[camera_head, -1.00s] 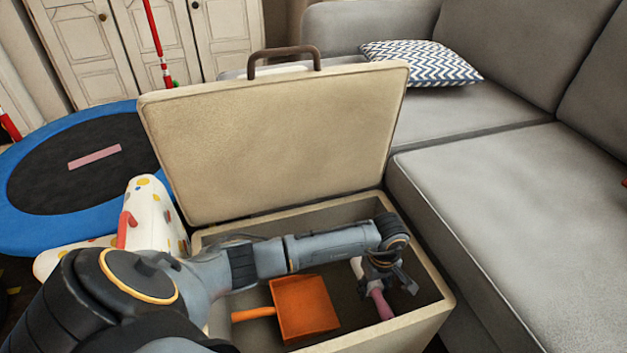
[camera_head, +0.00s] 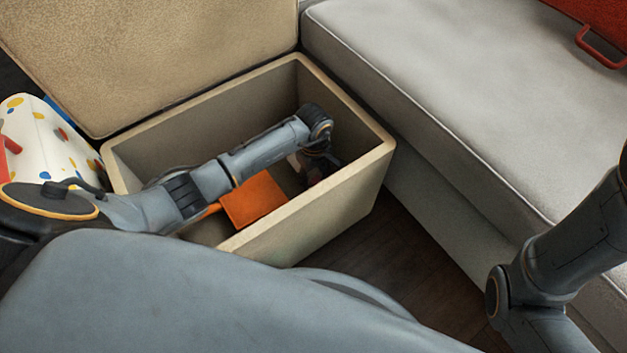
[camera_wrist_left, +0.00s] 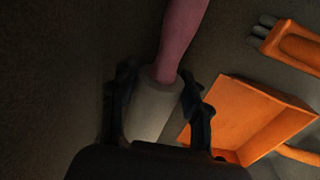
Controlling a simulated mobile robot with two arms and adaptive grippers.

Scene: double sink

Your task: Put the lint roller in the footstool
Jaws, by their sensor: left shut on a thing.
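The open footstool (camera_head: 345,190) is a beige box with its lid (camera_head: 180,50) tipped back. My left gripper (camera_head: 315,172) reaches down inside it, near the right end. In the left wrist view, the left gripper (camera_wrist_left: 160,82) is shut on the lint roller (camera_wrist_left: 155,110), its fingers on either side of the white roller. The pink handle (camera_wrist_left: 182,38) points away from the gripper. In the head view the arm and gripper largely hide the roller. I cannot tell whether it touches the footstool floor. My right gripper is out of view.
An orange dustpan (camera_head: 255,198) lies in the footstool left of my gripper; it also shows in the left wrist view (camera_wrist_left: 245,115), with another orange item (camera_wrist_left: 290,45). A grey sofa (camera_head: 430,90) stands close on the right. A spotted white object (camera_head: 45,140) is at left.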

